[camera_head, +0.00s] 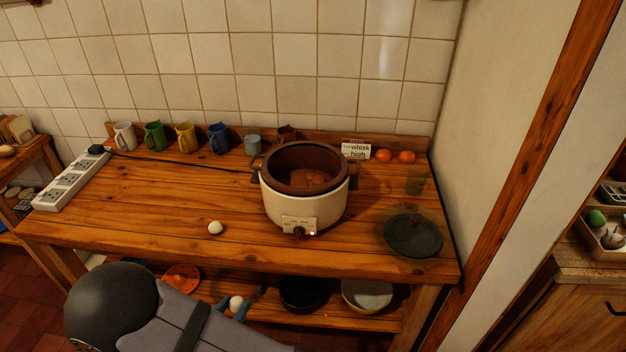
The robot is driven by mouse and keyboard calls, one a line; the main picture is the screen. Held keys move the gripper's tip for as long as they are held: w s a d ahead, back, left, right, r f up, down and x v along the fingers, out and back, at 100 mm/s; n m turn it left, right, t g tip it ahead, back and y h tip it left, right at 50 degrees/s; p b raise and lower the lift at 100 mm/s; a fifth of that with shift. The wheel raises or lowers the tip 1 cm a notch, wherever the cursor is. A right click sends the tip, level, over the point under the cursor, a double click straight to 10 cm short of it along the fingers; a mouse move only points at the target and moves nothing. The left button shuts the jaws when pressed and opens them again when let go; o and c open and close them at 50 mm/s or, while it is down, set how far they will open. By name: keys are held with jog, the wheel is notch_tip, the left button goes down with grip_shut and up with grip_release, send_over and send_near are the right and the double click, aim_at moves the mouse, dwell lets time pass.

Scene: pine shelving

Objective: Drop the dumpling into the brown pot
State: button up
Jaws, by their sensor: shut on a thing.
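A brown pot (270,165) sits in a cream cooker body (275,206) with a dial, right of the middle of the wooden table. It is open at the top, with reddish-brown contents inside. My gripper (235,307) is low in the picture, in front of the table's front edge and left of the pot. Its bluish fingers are shut on a small white rounded dumpling (236,301). A second small white dumpling (215,228) lies on the table, left of the cooker.
A dark lid (413,235) lies right of the cooker. Mugs stand along the back, with a power strip (72,180) at the left. A sign (356,149) and two orange fruits (395,156) are at the back right. Bowls sit on the lower shelf. The table's left half is mostly clear.

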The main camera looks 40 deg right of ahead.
jog(key=s+d+r+m+g+h+p, duration=0.1)
jog(key=d+r+m+g+p, duration=0.3)
jog(key=d+r, duration=0.6)
jog(key=s+d+r+m+g+h+p, duration=0.15)
jog(key=d+r+p, duration=0.5)
jog(key=d, duration=0.65)
jog(key=s+d+r+m+g+p, duration=0.1)
jog(key=d+r+m+g+p, duration=0.35)
jog(key=d+r, duration=0.6)
jog(key=w+d+r+n+t+p, duration=0.2)
jog(key=w+d+r+n+t, duration=0.1)
jog(key=w+d+r, duration=0.15)
jog(key=w+a+f+n+t+y, duration=0.1)
jog(key=w+a+n+t+y, duration=0.1)
jog(key=w+a+n+t, duration=0.2)
jog(key=shift+w+n+t, duration=1.5)
jog(key=shift+w, duration=2.1)
jog(key=shift+y, duration=0.25)
jog(key=shift+f+b, duration=0.15)
jog(key=shift+b, duration=0.15)
